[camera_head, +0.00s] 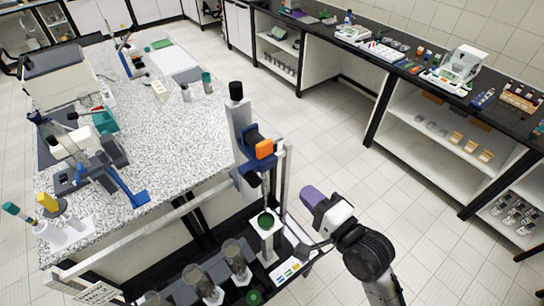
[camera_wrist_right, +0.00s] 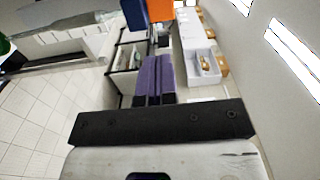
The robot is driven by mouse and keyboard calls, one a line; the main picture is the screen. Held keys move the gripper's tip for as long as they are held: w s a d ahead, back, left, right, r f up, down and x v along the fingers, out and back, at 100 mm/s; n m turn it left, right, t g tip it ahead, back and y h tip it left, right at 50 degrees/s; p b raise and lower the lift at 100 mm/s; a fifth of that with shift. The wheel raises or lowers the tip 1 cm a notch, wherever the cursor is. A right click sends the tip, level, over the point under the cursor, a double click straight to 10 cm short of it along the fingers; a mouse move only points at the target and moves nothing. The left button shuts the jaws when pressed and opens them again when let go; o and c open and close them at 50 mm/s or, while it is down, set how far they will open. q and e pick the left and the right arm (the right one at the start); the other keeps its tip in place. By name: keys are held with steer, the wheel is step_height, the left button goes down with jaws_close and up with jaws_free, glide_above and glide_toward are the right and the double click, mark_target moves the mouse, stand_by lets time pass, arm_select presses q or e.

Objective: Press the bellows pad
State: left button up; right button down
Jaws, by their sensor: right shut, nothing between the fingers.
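My right gripper (camera_head: 309,194) has purple fingers, and they are shut together with nothing between them. They also show in the right wrist view (camera_wrist_right: 153,78). The gripper is in the open air right of a post-mounted blue unit with an orange block (camera_head: 264,149). The orange block shows at the top of the wrist view (camera_wrist_right: 176,12), beyond the fingertips and apart from them. A green round top (camera_head: 266,221) sits on a white stand below the blue unit, left of the gripper. I cannot tell which part is the bellows pad. My left gripper is not seen.
A speckled bench (camera_head: 190,130) with instruments fills the left. Several clear vessels (camera_head: 234,255) stand in a row at the bottom, beside a labelled white strip (camera_head: 286,270). A dark counter (camera_head: 410,65) with lab items runs along the right. Tiled floor between is clear.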

stand_by(0.5)
steer(key=p, duration=0.3)
glide_toward(265, 152)
steer(key=x, duration=0.5)
steer(key=shift+w+a+r, duration=0.15)
steer(key=shift+w, duration=0.2)
steer(key=shift+x, duration=0.75)
steer(key=shift+w+a, duration=0.1)
